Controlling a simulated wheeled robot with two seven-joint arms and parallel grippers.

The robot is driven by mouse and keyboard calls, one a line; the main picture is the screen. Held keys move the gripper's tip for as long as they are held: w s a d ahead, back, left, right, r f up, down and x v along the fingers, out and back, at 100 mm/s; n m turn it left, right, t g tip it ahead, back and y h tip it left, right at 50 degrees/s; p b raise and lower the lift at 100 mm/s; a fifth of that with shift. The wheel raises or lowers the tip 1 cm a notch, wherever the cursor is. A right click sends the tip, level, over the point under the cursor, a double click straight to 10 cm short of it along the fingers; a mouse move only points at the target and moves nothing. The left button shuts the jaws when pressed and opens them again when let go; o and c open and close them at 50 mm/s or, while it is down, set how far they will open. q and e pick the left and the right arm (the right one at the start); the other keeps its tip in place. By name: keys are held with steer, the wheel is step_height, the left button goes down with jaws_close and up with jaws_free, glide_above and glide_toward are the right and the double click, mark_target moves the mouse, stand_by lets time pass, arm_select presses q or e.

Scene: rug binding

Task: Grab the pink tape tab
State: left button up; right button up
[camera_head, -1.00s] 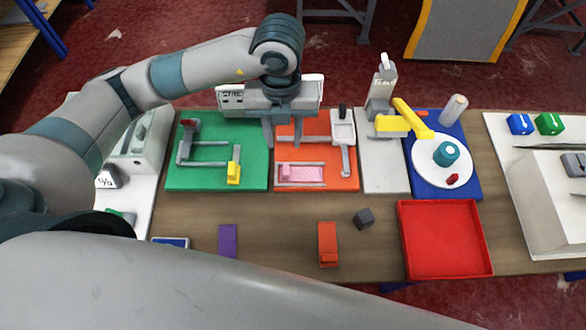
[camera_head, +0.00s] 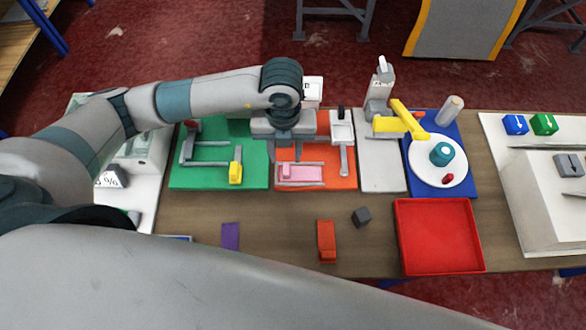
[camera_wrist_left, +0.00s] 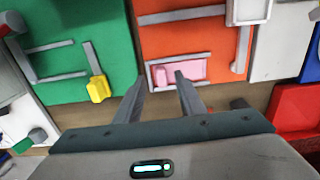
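The pink tape tab (camera_head: 286,171) is a small raised block at the left end of a pink strip (camera_head: 309,173), lying between grey rails on the orange board (camera_head: 343,180). The tab also shows in the left wrist view (camera_wrist_left: 161,77), just beyond and between my fingertips. My left gripper (camera_head: 291,155) is above the orange board, close behind the tab in the head view. In the left wrist view (camera_wrist_left: 159,84) its two fingers are apart with nothing held between them. My right gripper is not in view.
A green board (camera_head: 205,178) with a yellow block (camera_head: 236,173) lies left. A grey plate (camera_head: 382,178) and a blue board (camera_head: 462,187) with a white disc lie right. In front are a red tray (camera_head: 440,235), orange block (camera_head: 326,240), dark cube (camera_head: 361,216) and purple piece (camera_head: 230,236).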

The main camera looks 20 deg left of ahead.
mark_target(286, 165)
arm_select(q)
steer(key=shift+f+p, duration=0.35)
step_height(286, 165, down, 2)
steer(key=shift+s+d+f+p, duration=0.1)
steer(key=shift+p, duration=0.35)
steer(key=shift+f, duration=0.5)
jaws_close()
